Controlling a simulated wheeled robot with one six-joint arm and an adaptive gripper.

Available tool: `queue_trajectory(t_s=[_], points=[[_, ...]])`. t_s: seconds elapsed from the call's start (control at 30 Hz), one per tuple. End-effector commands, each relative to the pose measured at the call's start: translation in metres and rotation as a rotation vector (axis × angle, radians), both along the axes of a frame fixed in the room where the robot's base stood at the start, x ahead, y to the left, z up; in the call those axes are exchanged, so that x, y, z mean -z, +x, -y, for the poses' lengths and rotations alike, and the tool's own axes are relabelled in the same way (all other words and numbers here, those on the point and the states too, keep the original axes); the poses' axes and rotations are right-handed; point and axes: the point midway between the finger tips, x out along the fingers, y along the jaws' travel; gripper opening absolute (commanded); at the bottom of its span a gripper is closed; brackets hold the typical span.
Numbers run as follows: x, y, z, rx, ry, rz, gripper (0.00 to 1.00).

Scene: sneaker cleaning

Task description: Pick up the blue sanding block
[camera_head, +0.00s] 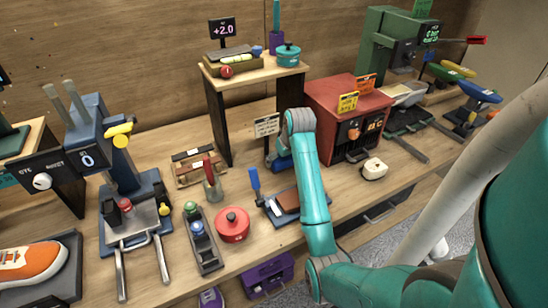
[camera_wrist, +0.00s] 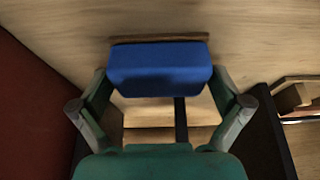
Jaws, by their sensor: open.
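The blue sanding block (camera_wrist: 160,68) is in the upper middle of the wrist view, with a thin brown edge showing along its far side. My open gripper (camera_wrist: 160,88) has one finger at each side of the block, close to its ends. I cannot tell whether the fingers touch it. In the head view, a blue piece (camera_head: 283,163) that looks like the block shows beside my arm, between the small shelf and the red cabinet. My arm hides most of the gripper there.
The red cabinet (camera_head: 345,108) stands just right of my arm, and the small wooden shelf (camera_head: 219,125) stands left. A small sign (camera_head: 267,125) is close to my wrist. A red round tin (camera_head: 232,224) and a blue-handled brush (camera_head: 255,185) are on the bench nearer the front.

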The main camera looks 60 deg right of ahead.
Motion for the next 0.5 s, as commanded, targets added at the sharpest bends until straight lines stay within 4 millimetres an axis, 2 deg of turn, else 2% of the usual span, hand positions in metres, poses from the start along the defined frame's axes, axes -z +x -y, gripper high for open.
queue_trajectory(t_s=[0.3, 0.37, 0.5], points=[[0.0052, -0.0041, -0.0002, 0.001, 0.000, 0.000, 1.00], [0.0051, -0.0040, -0.0001, 0.001, 0.000, 0.000, 0.88], [0.0051, -0.0039, -0.0002, 0.001, 0.000, 0.000, 0.54]])
